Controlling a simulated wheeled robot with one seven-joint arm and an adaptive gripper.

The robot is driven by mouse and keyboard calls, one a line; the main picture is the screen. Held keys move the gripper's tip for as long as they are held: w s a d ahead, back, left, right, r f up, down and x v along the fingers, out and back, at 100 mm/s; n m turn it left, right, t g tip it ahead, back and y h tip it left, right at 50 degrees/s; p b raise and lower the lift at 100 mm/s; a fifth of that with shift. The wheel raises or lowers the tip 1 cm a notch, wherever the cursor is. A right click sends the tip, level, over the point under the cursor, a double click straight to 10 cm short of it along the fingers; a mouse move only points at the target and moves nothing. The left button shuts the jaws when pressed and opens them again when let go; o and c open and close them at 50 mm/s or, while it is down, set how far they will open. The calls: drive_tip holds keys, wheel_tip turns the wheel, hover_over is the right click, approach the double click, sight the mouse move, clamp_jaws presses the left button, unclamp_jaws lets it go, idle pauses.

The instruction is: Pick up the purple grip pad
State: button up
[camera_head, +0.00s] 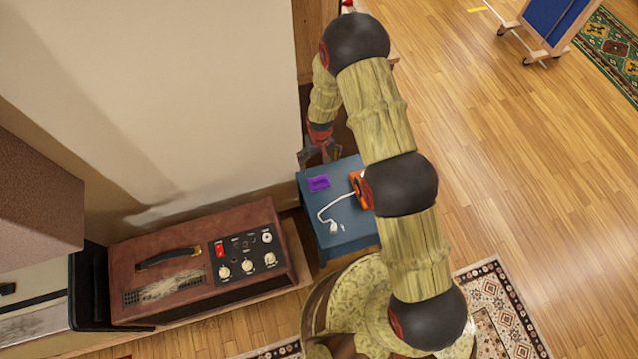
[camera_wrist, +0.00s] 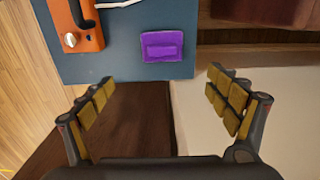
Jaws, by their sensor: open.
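The purple grip pad (camera_head: 319,183) lies flat on a blue-grey surface (camera_head: 346,243), near its far left corner in the head view. In the wrist view the pad (camera_wrist: 162,46) shows whole, a small purple rectangle with a raised middle, close to the edge of the blue-grey top (camera_wrist: 105,66). My gripper (camera_wrist: 152,84) is open and empty, its yellow-padded fingers spread wide to either side below the pad in that view. The fingers do not touch the pad. In the head view my gripper (camera_head: 318,155) is just beyond the surface's far edge, partly dark and hard to make out.
An orange device (camera_wrist: 75,25) sits on the same top beside the pad; a white cable (camera_head: 330,208) also lies there. A brown amplifier (camera_head: 180,270) with knobs stands to the left. A pale wall (camera_head: 190,100) rises close on the left. Wooden floor (camera_head: 500,180) is open to the right.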

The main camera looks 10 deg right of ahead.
sight(319, 178)
drive_tip(key=f, duration=0.2)
drive_tip(key=s+f, duration=0.1)
drive_tip(key=f, duration=0.2)
drive_tip(key=f+b, duration=0.1)
drive_tip(key=f, duration=0.2)
drive_tip(key=shift+s+a+f, duration=0.15)
drive_tip(key=shift+s+f, duration=0.1)
drive_tip(key=shift+s, duration=0.05)
drive_tip(key=shift+w+f+b, duration=0.15)
drive_tip(key=shift+f+b, duration=0.45)
drive_tip(key=shift+f, duration=0.75)
drive_tip(key=shift+w+f+b, duration=0.15)
drive_tip(key=shift+f+b, duration=0.45)
drive_tip(key=shift+f, duration=0.7)
drive_tip(key=shift+c, duration=1.3)
drive_tip(key=c, duration=1)
